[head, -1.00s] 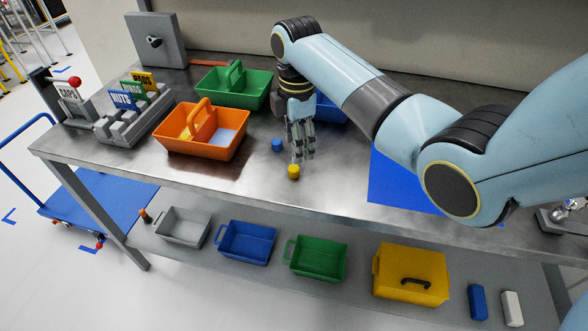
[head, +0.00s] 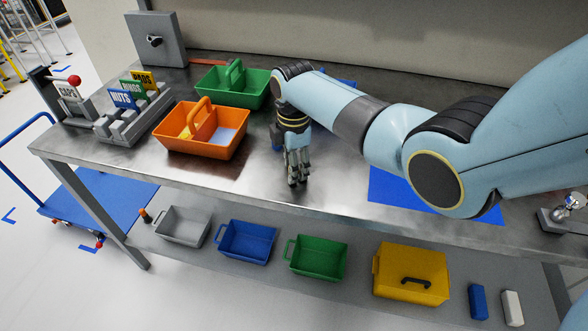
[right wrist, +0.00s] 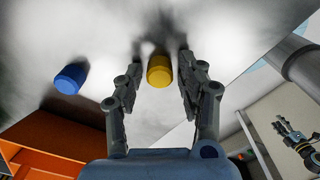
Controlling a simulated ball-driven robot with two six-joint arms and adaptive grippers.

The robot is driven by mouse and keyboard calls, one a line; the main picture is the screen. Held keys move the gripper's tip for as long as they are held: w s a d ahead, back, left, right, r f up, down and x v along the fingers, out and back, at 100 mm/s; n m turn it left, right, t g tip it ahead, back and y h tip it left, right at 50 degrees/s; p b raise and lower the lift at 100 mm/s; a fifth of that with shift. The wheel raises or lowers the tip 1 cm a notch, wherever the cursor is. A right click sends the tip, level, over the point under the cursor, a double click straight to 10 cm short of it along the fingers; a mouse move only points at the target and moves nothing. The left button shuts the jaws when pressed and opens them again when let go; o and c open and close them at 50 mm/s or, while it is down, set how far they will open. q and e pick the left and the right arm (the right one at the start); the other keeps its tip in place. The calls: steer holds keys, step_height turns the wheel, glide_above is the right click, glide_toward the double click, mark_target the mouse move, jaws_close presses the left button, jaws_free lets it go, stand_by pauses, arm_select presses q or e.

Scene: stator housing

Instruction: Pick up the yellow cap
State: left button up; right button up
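The yellow cap (right wrist: 160,70) stands on the metal table top in the right wrist view, between the two fingers of my right gripper (right wrist: 158,85). The fingers are apart, with a gap visible on each side of the cap. In the head view my right gripper (head: 293,180) points down at the table near its front edge, and its fingers hide the yellow cap. A blue cap (right wrist: 70,78) stands to the left in the right wrist view; in the head view it is mostly hidden behind the gripper.
An orange tote (head: 175,140) stands left of the gripper, a green tote (head: 217,92) behind it. A blue mat (head: 400,192) lies to the right. Sorting racks with CAPS and NUTS signs (head: 122,99) stand at the left. The front table edge is close.

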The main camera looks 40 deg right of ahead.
steer(key=c, duration=0.4)
steer(key=shift+r, duration=0.1)
